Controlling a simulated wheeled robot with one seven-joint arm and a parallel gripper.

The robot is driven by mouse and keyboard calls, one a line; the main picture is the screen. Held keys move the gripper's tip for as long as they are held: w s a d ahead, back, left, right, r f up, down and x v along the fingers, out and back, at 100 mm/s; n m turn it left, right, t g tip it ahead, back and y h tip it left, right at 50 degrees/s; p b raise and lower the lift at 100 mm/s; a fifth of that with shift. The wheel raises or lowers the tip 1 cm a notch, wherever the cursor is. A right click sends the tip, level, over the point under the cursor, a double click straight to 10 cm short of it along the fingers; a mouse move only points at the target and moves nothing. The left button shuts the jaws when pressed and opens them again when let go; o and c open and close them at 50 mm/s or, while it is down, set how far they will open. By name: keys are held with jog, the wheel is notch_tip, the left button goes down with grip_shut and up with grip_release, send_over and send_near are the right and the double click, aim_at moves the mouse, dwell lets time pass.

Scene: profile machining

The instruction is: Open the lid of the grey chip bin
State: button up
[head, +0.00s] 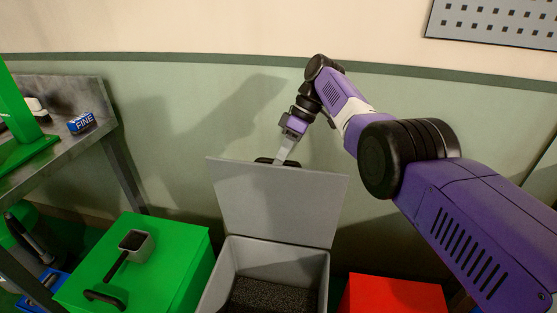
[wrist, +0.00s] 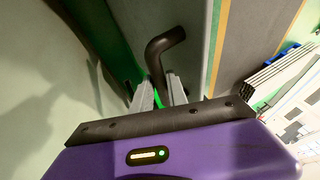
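The grey chip bin (head: 215,287) stands at the bottom middle of the head view with dark chips (head: 268,296) inside. Its lid (head: 280,200) is raised, standing nearly upright at the back and leaning slightly away. The lid's black handle (head: 264,161) shows at the top edge; it also shows in the wrist view (wrist: 160,52). My gripper (head: 284,158) is at this handle from behind and above. In the wrist view its two fingers (wrist: 158,88) lie on either side of the handle bar and appear closed on it. The exact contact is partly hidden.
A green box (head: 175,245) with a small scoop (head: 135,243) on top stands left of the bin. A red box (head: 395,295) stands to the right. A metal bench (head: 75,150) is at the left. The wall is close behind the lid.

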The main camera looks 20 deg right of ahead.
jog(key=o, duration=0.3)
jog(key=shift+d, duration=0.1)
jog(key=shift+r, duration=0.15)
jog(key=shift+r+p, duration=3.45)
jog(key=shift+r, duration=6.45)
